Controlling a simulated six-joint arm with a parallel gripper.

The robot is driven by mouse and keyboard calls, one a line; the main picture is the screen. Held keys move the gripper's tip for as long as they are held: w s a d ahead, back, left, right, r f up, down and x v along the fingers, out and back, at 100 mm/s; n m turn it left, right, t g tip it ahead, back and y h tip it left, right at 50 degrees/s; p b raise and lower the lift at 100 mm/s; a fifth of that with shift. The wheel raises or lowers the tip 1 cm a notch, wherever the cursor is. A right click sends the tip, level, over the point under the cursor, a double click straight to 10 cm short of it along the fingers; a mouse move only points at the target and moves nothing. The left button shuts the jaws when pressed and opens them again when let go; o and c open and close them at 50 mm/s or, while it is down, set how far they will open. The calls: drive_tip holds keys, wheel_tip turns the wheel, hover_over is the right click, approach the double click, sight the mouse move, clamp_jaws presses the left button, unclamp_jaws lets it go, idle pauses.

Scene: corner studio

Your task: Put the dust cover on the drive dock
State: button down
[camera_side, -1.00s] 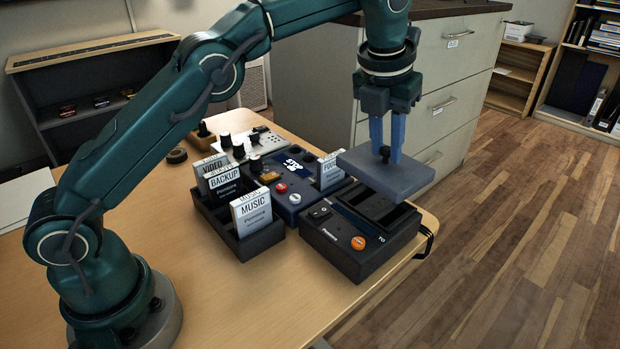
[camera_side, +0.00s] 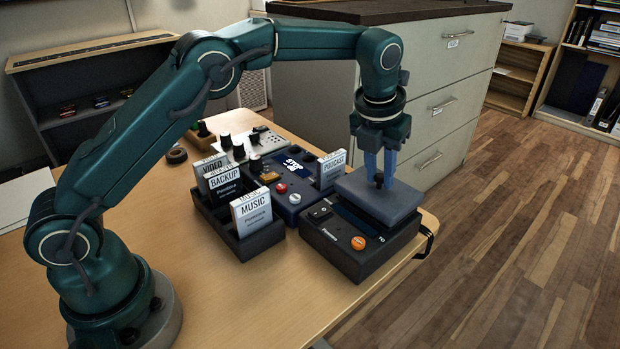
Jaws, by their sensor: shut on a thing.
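The dust cover (camera_side: 372,203) is a flat grey-blue plate with a small dark knob on top. My gripper (camera_side: 379,180) is shut on the knob, fingers pointing down. The drive dock (camera_side: 345,252) is a dark box with an orange button, near the table's right edge. The cover lies level over the back part of the dock and hides the slots there. It looks very low or resting on the dock; I cannot tell whether it touches. The dock's front panel with the orange button stays uncovered.
A dark rack (camera_side: 259,240) holds several labelled cartridges left of the dock. A blue-grey device (camera_side: 287,213) with buttons and a PODCAST cartridge (camera_side: 333,166) stand close behind the dock. The table's front (camera_side: 240,300) is clear.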

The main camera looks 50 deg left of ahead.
drive_tip(key=shift+f, duration=0.75)
drive_tip(key=shift+f, duration=0.1)
drive_tip(key=c, duration=0.7)
unclamp_jaws()
